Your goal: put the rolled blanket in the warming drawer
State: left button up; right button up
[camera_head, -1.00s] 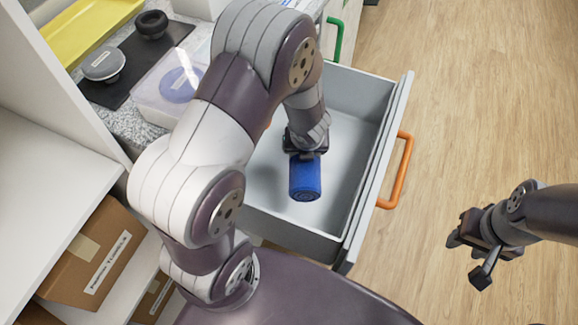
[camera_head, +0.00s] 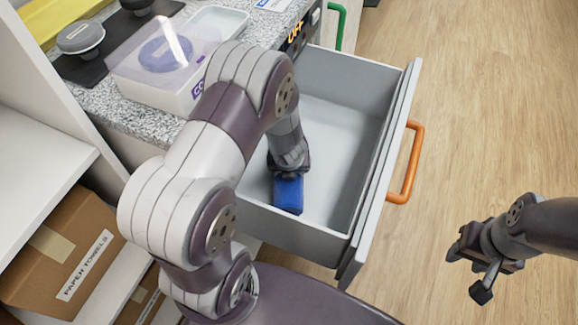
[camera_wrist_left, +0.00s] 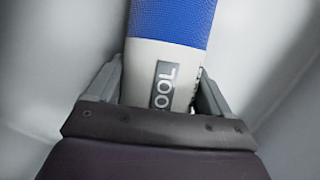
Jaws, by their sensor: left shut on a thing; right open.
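The rolled blanket (camera_head: 288,196) is blue and is inside or just over the open drawer, near the drawer's lower-left side. Whether it touches the drawer floor I cannot tell. My left gripper (camera_head: 287,174) is shut on the blanket. In the left wrist view the blanket (camera_wrist_left: 172,20) has a white band with letters ending "OOL", between the two fingers of the gripper (camera_wrist_left: 160,92). The drawer (camera_head: 343,135) is grey, pulled out, with an orange handle (camera_head: 407,165). My right gripper (camera_head: 470,272) is open and empty over the floor.
A speckled counter (camera_head: 145,125) at the upper left bears a clear-lidded box (camera_head: 165,60) and a dark mat with round weights. A panel reading "OFF" (camera_head: 296,34) and a green handle (camera_head: 341,25) are behind the drawer. A paper towels box (camera_head: 75,260) sits lower left.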

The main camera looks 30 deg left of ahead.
pick_arm(q)
jog(key=shift+f, duration=0.15)
jog(key=o, duration=1.3)
jog(key=p+v, duration=0.5)
jog(key=v, duration=0.6)
jog(key=shift+a+r+p, duration=0.1)
jog(key=shift+r+p, duration=0.2)
jog(key=shift+p, duration=0.1)
jog(key=shift+s+r, duration=0.25)
jog(key=shift+r, duration=0.1)
